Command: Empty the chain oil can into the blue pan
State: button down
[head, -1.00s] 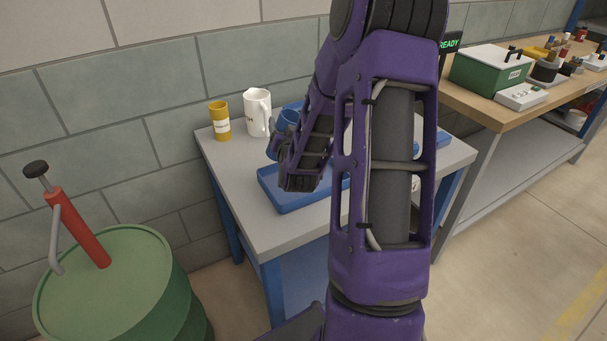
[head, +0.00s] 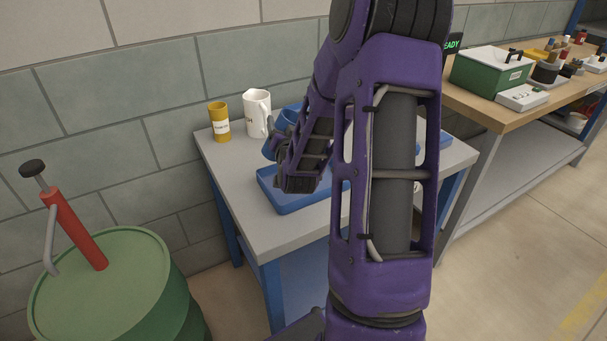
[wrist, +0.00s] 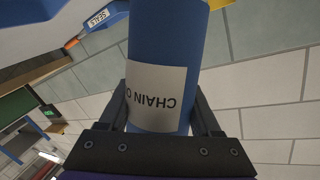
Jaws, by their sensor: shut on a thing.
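The blue chain oil can (wrist: 165,45) fills the middle of the wrist view, its white label reading "CHAIN O" upside down in the picture. My gripper (wrist: 163,115) is shut on it, one finger on each side. In the head view the can (head: 287,118) shows in part behind my gripper (head: 285,150), above the table; its mouth is hidden and its exact tilt cannot be told. The blue pan (head: 290,204) lies on the grey table under my wrist, partly hidden by my arm. The pan's inside is mostly hidden.
A yellow tin (head: 219,122) and a white jug (head: 257,114) stand at the table's (head: 230,200) back left. A green drum (head: 115,285) with a red pump (head: 75,230) is at left. A wooden bench (head: 470,100) with a green box (head: 492,76) is at right.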

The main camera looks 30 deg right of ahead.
jog(key=shift+a+f+m+b, duration=0.15)
jog(key=shift+m+b, duration=0.15)
jog(key=shift+b, duration=0.25)
jog(key=shift+w+m, duration=0.1)
jog(key=shift+m, duration=0.2)
jog(key=shift+a+m+t, duration=0.15)
jog(key=shift+m+t, duration=0.25)
jog(key=shift+m, duration=0.2)
jog(key=shift+w, duration=0.1)
jog(key=shift+f+m, duration=0.1)
jog(key=shift+m, duration=0.6)
jog(key=shift+f, duration=0.1)
jog(key=shift+a+f+m+t, duration=0.1)
jog(key=shift+m+t, duration=0.2)
jog(key=shift+m, duration=0.4)
